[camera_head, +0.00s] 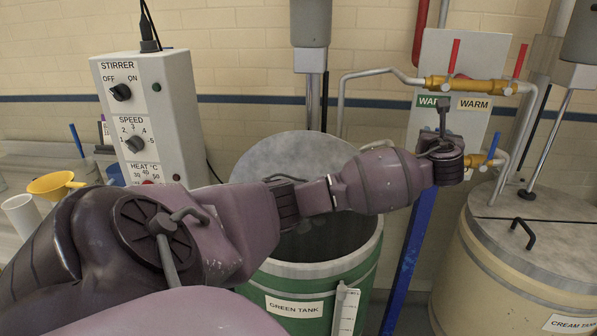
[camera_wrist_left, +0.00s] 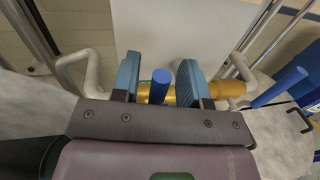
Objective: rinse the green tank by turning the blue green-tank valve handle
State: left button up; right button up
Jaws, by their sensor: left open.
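The green tank (camera_head: 368,250) stands open below my left arm in the head view, with a "GREEN TANK" label on its front. My left gripper (camera_head: 448,165) is at the valve panel, far to the right of its arm. In the left wrist view, my left gripper (camera_wrist_left: 160,78) is open, its two fingers on either side of a blue valve handle (camera_wrist_left: 159,86). Whether either finger touches it I cannot tell. The handle rises from a brass valve (camera_wrist_left: 233,88). In the head view my gripper hides this handle. My right gripper is not in view.
A second blue handle (camera_head: 493,145) sits just right of my gripper and also shows in the left wrist view (camera_wrist_left: 280,87). Red-handled brass valves (camera_head: 466,86) are above. The cream tank (camera_head: 490,270) is at right, the stirrer control box (camera_head: 165,100) at left.

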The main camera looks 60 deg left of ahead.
pick_arm(q)
jog(key=v, duration=1)
jog(key=shift+s+d, duration=0.3)
jog(key=shift+r, duration=0.1)
jog(key=b+v, duration=0.1)
jog(key=v, duration=0.9)
jog(key=shift+s+d+b, duration=0.3)
